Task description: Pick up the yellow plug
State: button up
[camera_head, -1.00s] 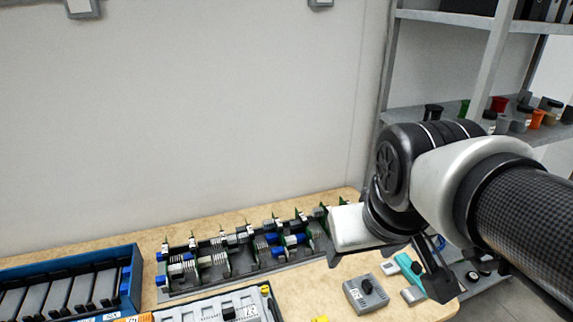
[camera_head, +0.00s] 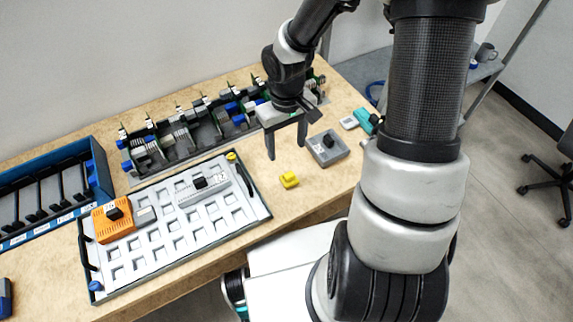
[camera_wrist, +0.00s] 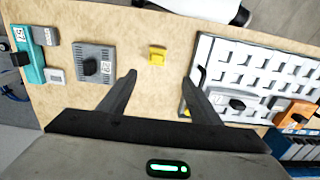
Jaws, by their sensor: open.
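The yellow plug (camera_head: 289,180) lies on the tabletop between the white tray and a grey module in the head view. In the wrist view the yellow plug (camera_wrist: 157,55) sits beyond my fingertips, roughly between their lines. My gripper (camera_head: 287,156) is open and empty, with its fingers pointing down behind the plug, toward the wall side. In the wrist view my gripper (camera_wrist: 163,73) shows its two dark fingers spread wide apart. Nothing hides the plug in either view.
A grey module (camera_head: 327,148) with a black knob stands close to the right finger. The white slotted tray (camera_head: 150,262) holds an orange module (camera_head: 113,219) and a grey one. A rack of circuit boards (camera_head: 190,140) lies behind. Bare tabletop surrounds the plug.

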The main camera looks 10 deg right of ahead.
jog(key=b, duration=0.2)
send_over(289, 175)
jog(key=f, duration=1)
jog(key=shift+s+a, duration=0.15)
jog(key=shift+a, duration=0.25)
jog(key=shift+d+f, duration=0.2)
jog(key=shift+f, duration=1.2)
jog(key=shift+d+f, duration=0.2)
jog(key=shift+f, duration=1.2)
jog(key=c, duration=1.3)
jog(key=shift+r, duration=0.1)
notch_tip(289, 175, up, 9)
jog(key=shift+r+p, duration=0.1)
jog(key=shift+p, duration=0.7)
jog(key=shift+r, duration=0.35)
